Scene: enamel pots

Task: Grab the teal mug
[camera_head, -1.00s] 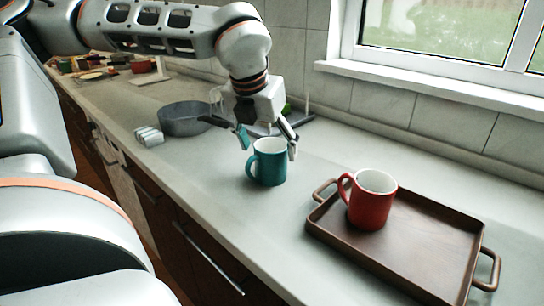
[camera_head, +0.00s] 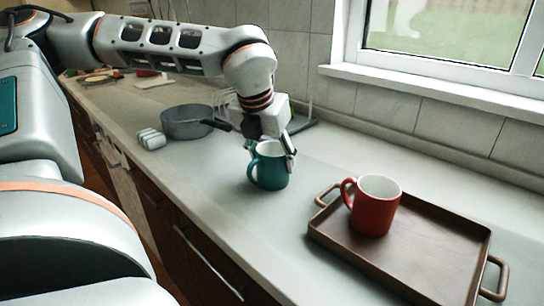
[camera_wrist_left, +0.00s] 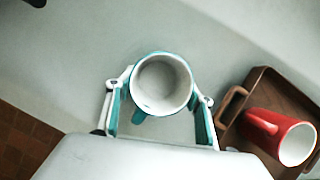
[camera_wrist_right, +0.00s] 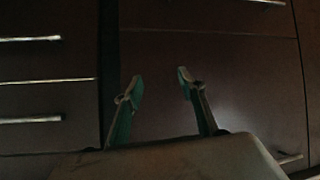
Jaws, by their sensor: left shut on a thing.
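The teal mug (camera_head: 269,171) stands upright on the grey counter, its handle toward the left in the head view. My left gripper (camera_head: 270,155) comes down over it from above and is shut on it, one finger on each side. In the left wrist view the mug (camera_wrist_left: 163,84) shows its pale inside, between the two fingers of my left gripper (camera_wrist_left: 162,100). My right gripper (camera_wrist_right: 158,85) shows only in the right wrist view. Its fingers are apart with nothing between them, in front of dark cabinet fronts.
A brown tray (camera_head: 440,243) with a red mug (camera_head: 374,206) standing on it lies to the right of the teal mug. A grey pan (camera_head: 187,122) and a small pale ribbed item (camera_head: 151,139) are to the left. The counter in front is clear.

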